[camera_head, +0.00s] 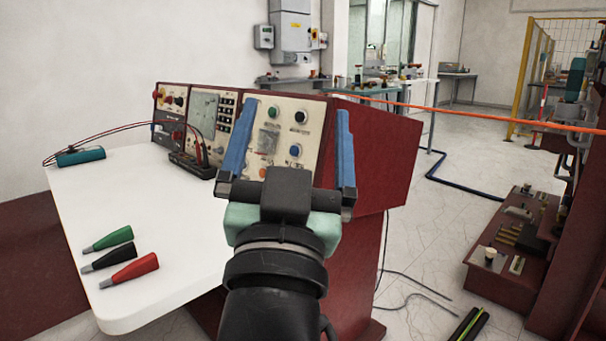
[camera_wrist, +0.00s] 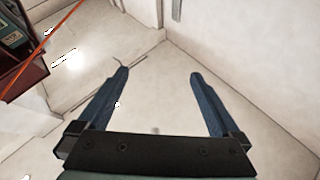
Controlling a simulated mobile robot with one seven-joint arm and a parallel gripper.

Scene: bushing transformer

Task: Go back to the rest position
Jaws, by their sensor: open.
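My gripper (camera_head: 292,145) is open, with its two blue fingers spread wide and nothing between them. In the head view it stands in front of the control panel (camera_head: 278,127) of the dark red console (camera_head: 372,150) and hides part of it. In the wrist view my gripper (camera_wrist: 155,85) also shows empty, with pale floor and wall beyond the fingertips. I cannot tell its exact distance from the console.
Green (camera_head: 108,239), black (camera_head: 108,257) and red (camera_head: 130,270) connectors lie on the white tabletop (camera_head: 185,262). A teal device (camera_head: 80,156) lies at its far left. An orange line (camera_head: 470,115) crosses at right.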

